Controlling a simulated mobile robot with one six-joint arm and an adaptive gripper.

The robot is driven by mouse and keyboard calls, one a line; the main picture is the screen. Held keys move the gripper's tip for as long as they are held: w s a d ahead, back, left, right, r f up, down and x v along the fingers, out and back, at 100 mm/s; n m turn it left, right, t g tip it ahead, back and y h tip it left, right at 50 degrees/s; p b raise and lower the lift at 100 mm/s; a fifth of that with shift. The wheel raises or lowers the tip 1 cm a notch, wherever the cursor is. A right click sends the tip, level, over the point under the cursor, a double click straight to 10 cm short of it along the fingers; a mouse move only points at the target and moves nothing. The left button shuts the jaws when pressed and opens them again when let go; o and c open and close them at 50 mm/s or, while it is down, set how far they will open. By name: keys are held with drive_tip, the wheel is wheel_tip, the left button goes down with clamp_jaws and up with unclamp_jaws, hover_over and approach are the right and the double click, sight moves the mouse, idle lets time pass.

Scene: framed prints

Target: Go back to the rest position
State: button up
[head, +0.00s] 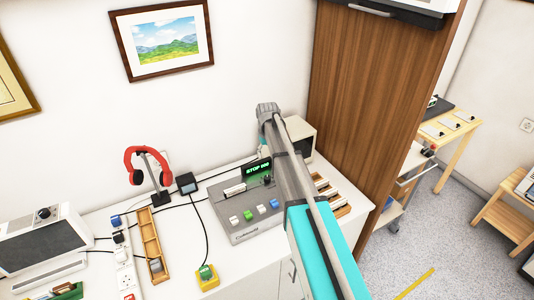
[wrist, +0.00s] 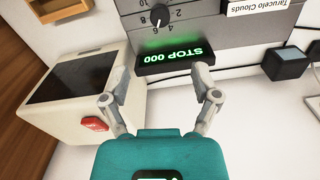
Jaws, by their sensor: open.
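My gripper (wrist: 159,90) is open and empty in the wrist view, its two grey fingers apart. Its fingertips are in front of the lit green display reading "STOP 000" (wrist: 176,60). In the head view my arm reaches over the counter from the lower right and hides the gripper's fingers. The grey console (head: 243,208) with the display and coloured buttons stands on the counter, partly behind my arm. In the wrist view a dial (wrist: 158,17) shows on the console.
A cream box with a dark screen (wrist: 80,85) is close on the left in the wrist view. Red headphones (head: 148,165) on a stand, a power strip (head: 125,265) and a yellow-based button (head: 207,276) share the white counter. A tall wooden cabinet (head: 365,110) stands right of my arm.

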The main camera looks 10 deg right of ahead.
idle(0.4)
drive_tip(key=s+m, duration=0.2)
drive_tip(key=s, duration=2.7)
drive_tip(key=shift+s, duration=0.15)
